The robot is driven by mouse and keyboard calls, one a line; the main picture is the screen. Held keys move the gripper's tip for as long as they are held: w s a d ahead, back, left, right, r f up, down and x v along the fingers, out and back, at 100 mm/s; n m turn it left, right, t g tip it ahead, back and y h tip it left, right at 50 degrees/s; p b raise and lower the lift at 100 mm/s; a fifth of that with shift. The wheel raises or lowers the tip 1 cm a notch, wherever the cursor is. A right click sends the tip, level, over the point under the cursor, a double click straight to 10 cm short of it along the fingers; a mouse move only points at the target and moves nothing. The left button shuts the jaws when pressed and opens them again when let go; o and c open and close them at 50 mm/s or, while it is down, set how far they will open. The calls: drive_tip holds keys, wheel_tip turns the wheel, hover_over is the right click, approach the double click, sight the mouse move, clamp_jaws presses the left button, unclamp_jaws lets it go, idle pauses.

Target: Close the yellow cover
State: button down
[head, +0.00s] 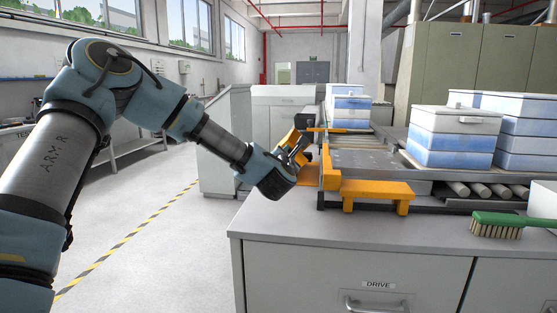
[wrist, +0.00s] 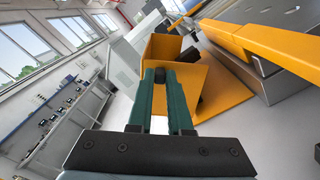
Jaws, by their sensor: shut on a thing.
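The yellow cover (head: 287,139) hangs at a tilt off the left end of the conveyor, swung out from the yellow end frame (head: 331,172). In the wrist view the cover (wrist: 196,92) is a bent yellow sheet with an upright part and a flatter part. My gripper (head: 296,150) is at the cover, left of the conveyor end. In the wrist view its green fingers (wrist: 167,80) are shut on the cover's edge, beside a small black part. The exact grip and the hinge are partly hidden.
A yellow bracket (head: 376,188) stands at the conveyor's near side. Blue-and-white boxes (head: 453,137) stand on and beside the rollers. A green brush (head: 510,222) lies on the grey counter (head: 290,215) at right. The floor left of the counter is clear.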

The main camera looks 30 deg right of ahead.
drive_tip(key=shift+s+d+f+m+b, duration=0.4)
drive_tip(key=shift+s+d+m+b, duration=0.3)
drive_tip(key=shift+m, duration=0.35)
drive_tip(key=shift+s+d+f+m+b, duration=0.4)
drive_tip(key=shift+s+d+m+b, duration=0.25)
drive_tip(key=shift+m, duration=0.45)
drive_tip(key=shift+s+d+f+m+b, duration=0.4)
drive_tip(key=shift+s+d+m+b, duration=0.25)
drive_tip(key=shift+m, duration=0.4)
drive_tip(key=shift+d, duration=0.1)
drive_tip(key=c, duration=0.8)
unclamp_jaws()
drive_tip(key=shift+w, duration=0.1)
drive_tip(key=shift+c, duration=0.2)
drive_tip(key=b+v, duration=0.2)
drive_tip(key=v, duration=0.9)
